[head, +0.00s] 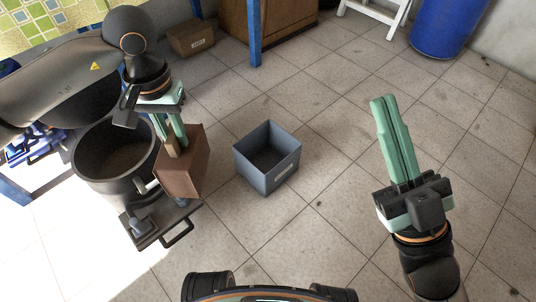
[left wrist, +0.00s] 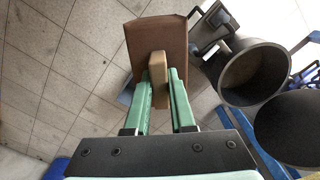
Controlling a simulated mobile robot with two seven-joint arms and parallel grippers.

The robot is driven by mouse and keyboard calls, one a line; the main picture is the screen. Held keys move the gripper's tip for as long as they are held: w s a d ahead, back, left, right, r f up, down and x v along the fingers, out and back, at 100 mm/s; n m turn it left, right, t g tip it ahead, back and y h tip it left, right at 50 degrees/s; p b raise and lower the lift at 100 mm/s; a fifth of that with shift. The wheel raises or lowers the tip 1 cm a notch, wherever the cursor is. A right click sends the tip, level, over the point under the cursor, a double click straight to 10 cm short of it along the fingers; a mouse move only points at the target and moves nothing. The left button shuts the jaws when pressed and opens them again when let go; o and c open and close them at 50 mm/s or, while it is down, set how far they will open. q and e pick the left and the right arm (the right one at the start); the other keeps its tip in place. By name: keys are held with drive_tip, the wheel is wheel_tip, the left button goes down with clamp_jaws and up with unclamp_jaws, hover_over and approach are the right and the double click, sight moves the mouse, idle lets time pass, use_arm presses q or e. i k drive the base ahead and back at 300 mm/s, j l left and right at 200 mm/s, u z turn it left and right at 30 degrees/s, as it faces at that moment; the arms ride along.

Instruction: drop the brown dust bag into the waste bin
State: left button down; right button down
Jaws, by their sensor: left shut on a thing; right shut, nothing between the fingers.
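The brown dust bag (head: 186,170) is a boxy bag with a lighter tan tab on it. My left gripper (head: 176,146) is shut on that tab, and the bag hangs below the fingers. In the left wrist view the bag (left wrist: 160,38) lies beyond the fingertips, with the tab between them (left wrist: 159,84). The waste bin (head: 254,174) appears to be the open, square blue-grey box on the floor, with a pale label on its front. It is right of the bag and apart from it; its inside looks empty. My right gripper (head: 385,101) is shut and empty, right of the bin.
An open dark round drum (head: 83,172) stands left of the bag, with a latch and handle beside it. A cardboard box (head: 190,40), a blue post (head: 254,35) and a blue barrel (head: 447,25) are at the back. The tiled floor around the bin is clear.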

sight(265, 168)
drive_tip(key=i+l+u, duration=0.3)
drive_tip(key=i+l, duration=0.35)
drive_tip(key=i+l+u, duration=0.1)
drive_tip(key=i+l, duration=0.3)
drive_tip(key=i, duration=0.15)
